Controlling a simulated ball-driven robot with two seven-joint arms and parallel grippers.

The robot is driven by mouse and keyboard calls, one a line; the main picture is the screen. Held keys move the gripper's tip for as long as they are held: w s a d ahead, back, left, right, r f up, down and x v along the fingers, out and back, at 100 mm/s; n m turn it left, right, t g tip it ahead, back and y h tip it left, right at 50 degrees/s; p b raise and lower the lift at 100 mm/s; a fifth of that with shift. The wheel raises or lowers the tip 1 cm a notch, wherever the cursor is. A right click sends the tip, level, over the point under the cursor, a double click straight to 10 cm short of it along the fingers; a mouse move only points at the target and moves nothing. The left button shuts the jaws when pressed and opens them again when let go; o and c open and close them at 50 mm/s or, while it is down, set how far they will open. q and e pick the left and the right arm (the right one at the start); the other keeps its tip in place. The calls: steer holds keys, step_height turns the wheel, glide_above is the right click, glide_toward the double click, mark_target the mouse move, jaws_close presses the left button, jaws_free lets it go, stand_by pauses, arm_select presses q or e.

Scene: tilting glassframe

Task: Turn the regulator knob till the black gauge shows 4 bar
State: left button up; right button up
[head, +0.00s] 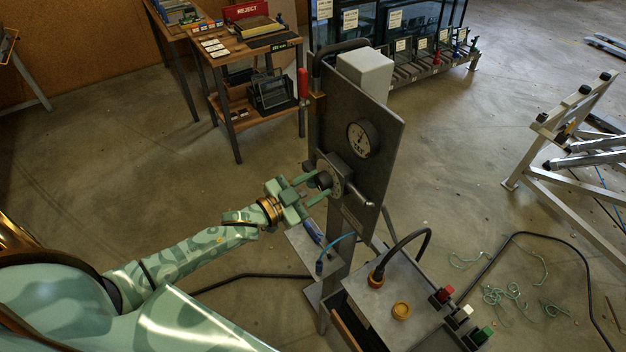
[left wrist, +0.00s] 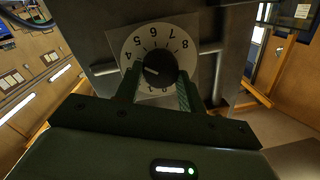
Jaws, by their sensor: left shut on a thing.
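The black regulator knob (head: 323,180) sits on a block low on the upright dark panel. My left gripper (head: 318,187) is shut on this knob, one finger on each side. In the left wrist view the knob (left wrist: 158,68) sits between the fingers (left wrist: 160,88), in front of a pale numbered dial (left wrist: 160,40). The knob's white mark points left, below the 4; the finger hides part of the dial there. The black gauge (head: 363,139) is higher on the panel; its needle is too small to read surely. My right gripper is not in view.
A metal bar handle (head: 358,196) sticks out right of the knob. A control box (head: 395,300) with a yellow button and coloured buttons stands below right, with a black cable. A wooden work table (head: 250,50) stands behind. Floor left of the panel is clear.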

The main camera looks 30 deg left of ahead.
arm_select(q)
steer(key=shift+n+p, duration=0.55)
steer(key=shift+n, duration=0.05)
steer(key=o, duration=1)
steer(key=v, duration=1.6)
steer(key=shift+s+a+r, duration=0.1)
steer(key=shift+a, duration=0.1)
